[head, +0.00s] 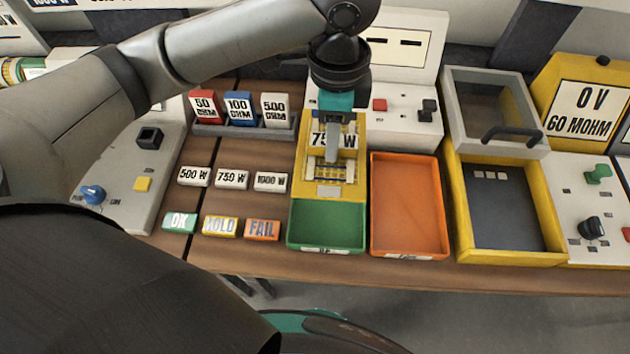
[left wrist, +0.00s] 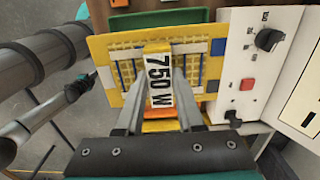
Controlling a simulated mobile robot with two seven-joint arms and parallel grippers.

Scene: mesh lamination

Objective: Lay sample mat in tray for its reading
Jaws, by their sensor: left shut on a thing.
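The sample mat (head: 305,180) is a flat yellow panel with an open mesh and a white tab marked 750 W. My left gripper (head: 333,155) points down over it and is shut on the mat by its tab. The mat also shows in the left wrist view (left wrist: 112,50), with white and blue patches near its edges. The tray (head: 505,215) on the right has a yellow rim, a dark floor and small pale squares. Its grey framed lid (head: 480,80) with a dark handle stands raised behind it. My right gripper is not in view.
A green bin (head: 328,225) lies just in front of the mat, and an orange bin (head: 408,205) stands between it and the tray. Label blocks (head: 231,178) lie to the left. Switch panels (head: 400,120) stand behind.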

